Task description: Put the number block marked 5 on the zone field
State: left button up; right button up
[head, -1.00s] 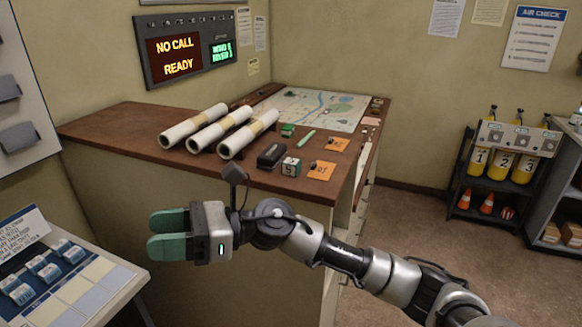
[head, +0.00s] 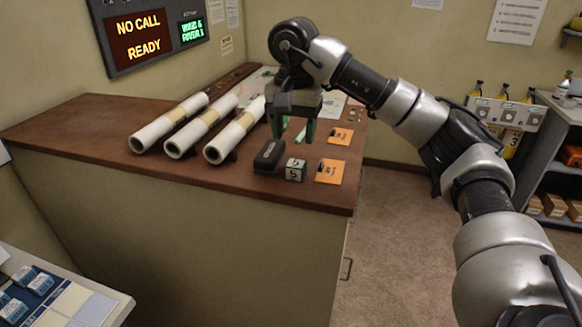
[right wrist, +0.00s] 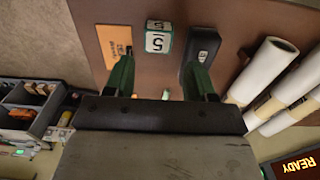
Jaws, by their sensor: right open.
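The number block marked 5 (head: 295,170) is a white cube with green edges. It stands on the brown counter, between a black case and an orange card. The right wrist view shows the block (right wrist: 158,37) just beyond the fingertips, roughly between them in the picture. My right gripper (head: 294,131) is open and empty, pointing down above the counter, behind the block in the head view. Its green fingers also show in the right wrist view (right wrist: 159,75). A sloped panel (head: 95,309) with pale fields is at lower left; which one is the zone field is unreadable. My left gripper is out of view.
The black case (head: 269,156) lies close left of the block and the orange card (head: 330,172) close right. Several rolled papers (head: 170,123) lie further left on the counter (head: 90,135). Other number blocks (head: 40,284) sit on the panel's blue part.

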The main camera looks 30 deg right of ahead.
aim_at(296, 163)
notch_tip(296, 163, down, 3)
jog(key=shift+s, duration=0.15)
jog(key=shift+w+f, duration=0.25)
jog(key=shift+d+f, duration=0.1)
jog(key=shift+f, duration=0.65)
jog(key=f, duration=0.1)
jog(key=f+p, duration=0.1)
jog(key=f, duration=0.1)
jog(key=shift+s+d, duration=0.1)
jog(key=shift+d, duration=0.1)
jog(key=shift+f, duration=0.15)
jog(key=c, duration=0.7)
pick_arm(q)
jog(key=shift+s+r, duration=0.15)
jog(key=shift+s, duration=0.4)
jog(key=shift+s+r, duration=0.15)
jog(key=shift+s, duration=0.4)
pick_arm(e)
jog(key=shift+c, duration=0.3)
